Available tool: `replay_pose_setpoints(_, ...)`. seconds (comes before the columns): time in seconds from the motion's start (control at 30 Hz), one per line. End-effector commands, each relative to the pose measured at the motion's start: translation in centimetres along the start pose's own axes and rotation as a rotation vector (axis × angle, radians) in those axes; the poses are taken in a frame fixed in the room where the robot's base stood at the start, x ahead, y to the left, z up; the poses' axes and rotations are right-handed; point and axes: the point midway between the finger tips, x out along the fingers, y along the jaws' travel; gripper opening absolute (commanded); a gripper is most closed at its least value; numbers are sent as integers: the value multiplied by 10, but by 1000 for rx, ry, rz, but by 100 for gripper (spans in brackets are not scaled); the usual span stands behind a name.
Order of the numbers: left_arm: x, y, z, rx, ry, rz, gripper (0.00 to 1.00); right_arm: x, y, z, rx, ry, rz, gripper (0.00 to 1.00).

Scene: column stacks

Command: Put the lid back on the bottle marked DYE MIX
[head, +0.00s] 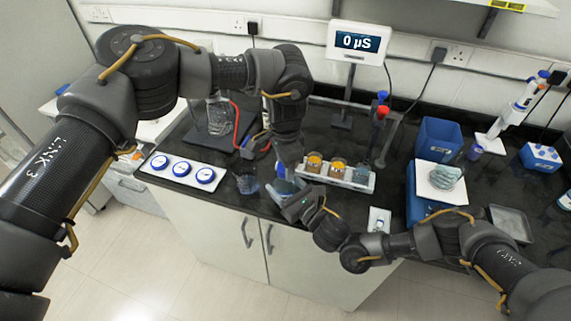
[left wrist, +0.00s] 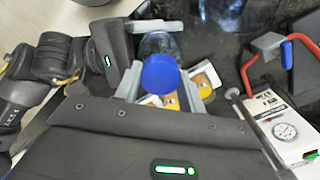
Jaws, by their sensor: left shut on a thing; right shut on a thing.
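In the left wrist view a round blue lid (left wrist: 160,72) sits between the fingers of my left gripper (left wrist: 160,92), which is shut on it. The lid is over the top of a clear bottle (left wrist: 157,42); I cannot tell whether it is seated or just above. My right gripper (left wrist: 148,28) is shut on the bottle's body. In the head view the bottle (head: 284,187) shows bluish at the counter's front edge, partly hidden by both grippers. My left gripper (head: 285,172) is above it and my right gripper (head: 295,203) is beside it. No DYE MIX marking is readable.
A white tray (head: 150,170) with three blue-and-white round pieces lies at left. A glass beaker (head: 246,182) stands close left of the bottle. A white rack (head: 345,182) with amber-filled containers is just right. A blue bin (head: 438,138) and a meter display (head: 357,43) stand farther off.

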Motion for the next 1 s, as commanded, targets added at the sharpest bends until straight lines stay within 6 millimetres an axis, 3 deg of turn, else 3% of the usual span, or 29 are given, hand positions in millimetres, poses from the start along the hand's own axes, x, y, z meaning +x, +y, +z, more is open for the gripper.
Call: replay_pose_setpoints(1.0, 1, -1, 0, 2648, -7, -5, 12, 0, 1, 0, 0, -1, 2, 0)
